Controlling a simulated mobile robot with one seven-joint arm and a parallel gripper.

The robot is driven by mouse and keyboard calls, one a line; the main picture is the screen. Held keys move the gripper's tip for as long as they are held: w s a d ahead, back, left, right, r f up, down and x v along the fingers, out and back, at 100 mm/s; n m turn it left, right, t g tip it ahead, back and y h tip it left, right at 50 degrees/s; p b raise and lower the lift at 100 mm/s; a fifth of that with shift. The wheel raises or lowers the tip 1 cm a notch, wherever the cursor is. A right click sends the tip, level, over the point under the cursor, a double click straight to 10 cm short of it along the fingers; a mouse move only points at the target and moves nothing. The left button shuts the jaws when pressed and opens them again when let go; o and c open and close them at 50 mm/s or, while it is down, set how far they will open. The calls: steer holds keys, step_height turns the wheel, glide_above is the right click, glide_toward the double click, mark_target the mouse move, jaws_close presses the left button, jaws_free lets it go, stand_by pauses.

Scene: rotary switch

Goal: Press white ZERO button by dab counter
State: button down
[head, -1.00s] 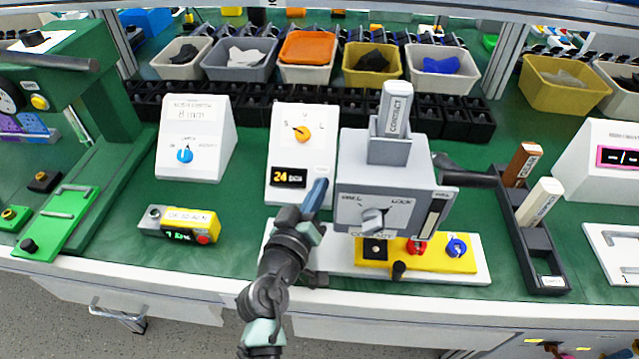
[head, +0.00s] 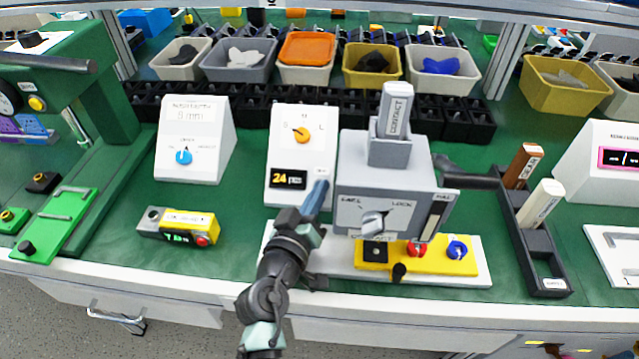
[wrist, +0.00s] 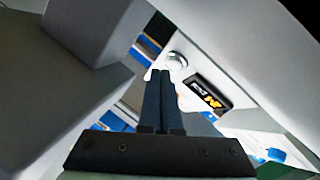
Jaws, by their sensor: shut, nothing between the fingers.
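The dab counter is a white box (head: 288,140) with an orange knob and a dark display reading 24. It stands on the bench left of the grey contact machine. Its display (wrist: 212,92) also shows in the wrist view. The round white button (wrist: 177,61) lies beside that display, just beyond my fingertips; its lower edge is partly hidden by them. My gripper (head: 319,184) is shut and empty in front of the counter's lower right. In the wrist view my gripper (wrist: 161,74) points at the button. I cannot tell whether the tips touch it.
The grey machine (head: 385,195) with its lever stands close on the right of my gripper. A white base with a yellow button panel (head: 430,258) lies in front. A small yellow box (head: 180,225) and a white dial box (head: 197,145) stand left. Green bench (head: 245,215) is clear between.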

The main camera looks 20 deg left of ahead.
steer(key=shift+s+r+p, duration=0.1)
steer(key=shift+r+p, duration=0.55)
steer(key=shift+p, duration=0.3)
steer(key=shift+s+d+r+p, duration=0.2)
steer(key=shift+s+r+p, duration=0.35)
steer(key=shift+s+r, duration=0.3)
steer(key=shift+f, duration=0.15)
steer(key=shift+s, duration=0.15)
